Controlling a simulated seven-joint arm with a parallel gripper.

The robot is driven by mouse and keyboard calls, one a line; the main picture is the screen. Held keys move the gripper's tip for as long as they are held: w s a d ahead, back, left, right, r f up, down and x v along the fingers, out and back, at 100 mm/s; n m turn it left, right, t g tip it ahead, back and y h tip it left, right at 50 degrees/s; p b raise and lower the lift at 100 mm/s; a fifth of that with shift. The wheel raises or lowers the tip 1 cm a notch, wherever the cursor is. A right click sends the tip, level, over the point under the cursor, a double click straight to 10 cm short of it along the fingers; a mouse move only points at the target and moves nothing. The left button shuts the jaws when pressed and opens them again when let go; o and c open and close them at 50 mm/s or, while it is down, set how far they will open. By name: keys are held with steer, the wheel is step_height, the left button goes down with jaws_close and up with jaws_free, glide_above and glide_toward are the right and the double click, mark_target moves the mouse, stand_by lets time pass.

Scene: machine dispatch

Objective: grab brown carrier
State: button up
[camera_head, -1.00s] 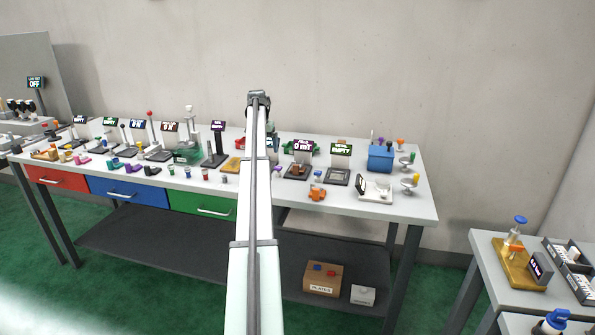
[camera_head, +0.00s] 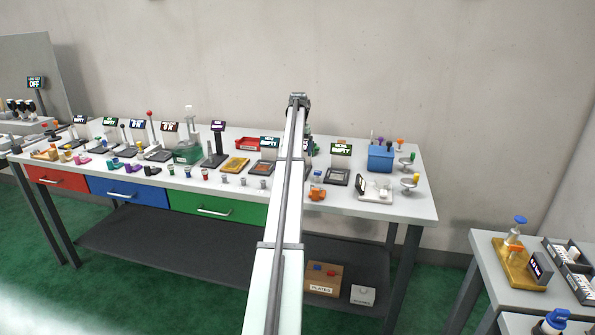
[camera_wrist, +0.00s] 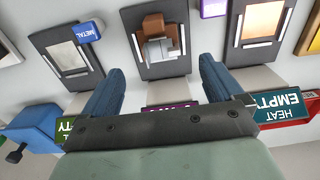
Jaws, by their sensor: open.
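The brown carrier (camera_wrist: 153,24) sits on a dark pad (camera_wrist: 172,69) in the upper middle of the wrist view, with a grey piece (camera_wrist: 160,50) in or against it. My gripper (camera_wrist: 157,76) is open and empty. Its two blue-grey fingers stand apart to either side of the pad's near part, with the carrier beyond the fingertips and between their lines. They do not touch it. In the head view my arm (camera_head: 287,190) covers the carrier and the fingertips.
A pad with a HEAT EMPTY sign (camera_wrist: 283,108) lies right of the carrier; another pad (camera_wrist: 68,50) with a METAL label lies left. A blue box (camera_head: 381,157) and an orange piece (camera_head: 317,194) stand farther right on the table (camera_head: 340,205) in the head view.

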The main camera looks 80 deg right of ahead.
steer(key=shift+f, duration=3.45)
steer(key=c, duration=1.3)
steer(key=shift+r, duration=0.1)
